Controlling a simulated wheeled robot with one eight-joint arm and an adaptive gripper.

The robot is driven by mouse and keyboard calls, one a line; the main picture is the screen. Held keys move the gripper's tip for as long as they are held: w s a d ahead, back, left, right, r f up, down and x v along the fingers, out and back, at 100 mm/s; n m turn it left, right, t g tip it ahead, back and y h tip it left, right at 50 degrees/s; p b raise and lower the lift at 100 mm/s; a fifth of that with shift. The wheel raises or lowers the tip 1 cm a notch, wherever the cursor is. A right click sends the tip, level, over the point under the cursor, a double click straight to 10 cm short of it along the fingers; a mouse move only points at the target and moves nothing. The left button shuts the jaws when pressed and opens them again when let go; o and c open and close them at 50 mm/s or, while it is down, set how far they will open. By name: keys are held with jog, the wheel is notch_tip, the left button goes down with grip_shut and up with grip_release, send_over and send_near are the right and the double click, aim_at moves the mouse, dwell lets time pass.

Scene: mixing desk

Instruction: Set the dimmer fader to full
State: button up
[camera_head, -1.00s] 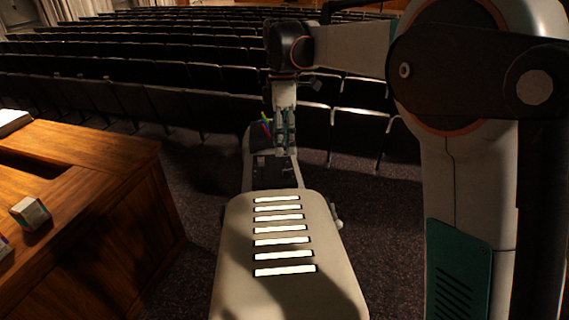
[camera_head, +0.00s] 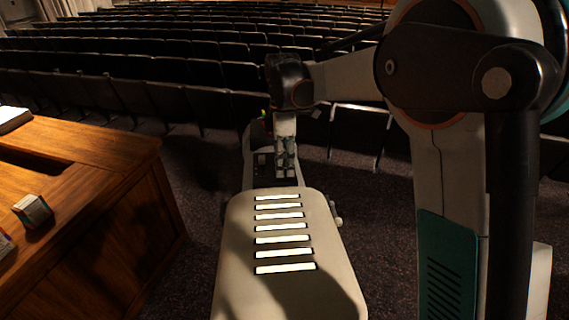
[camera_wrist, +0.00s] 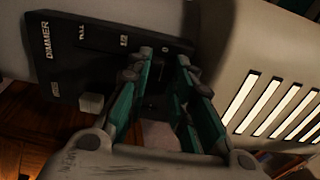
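The black dimmer panel (camera_wrist: 62,72) is at the upper left of the wrist view, tilted in the picture. It carries the word DIMMER and the marks FULL, 1/2 and 0. A small grey block (camera_wrist: 92,103) stands at its lower edge, on the FULL side; it looks like the fader knob. My gripper (camera_wrist: 165,62) has its teal fingers apart, with a gap between them. They overlap the panel's 0 end and lie right of the grey block, not around it.
A wooden desk (camera_head: 120,160) fills the left of the head view, with a small printed box (camera_head: 33,210) on it. Rows of dark seats (camera_head: 170,100) stand behind. Dark carpet (camera_head: 205,215) is clear between desk and my base.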

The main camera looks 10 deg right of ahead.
grip_shut()
jog(key=w, duration=0.3)
jog(key=w+f+b, duration=0.1)
jog(key=w, duration=0.2)
jog(key=w+b, duration=0.1)
jog(key=w, duration=0.2)
jog(key=shift+f, duration=0.3)
jog(key=o, duration=0.8)
grip_release()
jog(key=shift+w, duration=0.1)
jog(key=shift+w+f, duration=0.1)
notch_tip(320, 180, up, 12)
jog(key=w, duration=0.2)
jog(key=shift+w+f, duration=0.1)
jog(key=shift+f, duration=0.05)
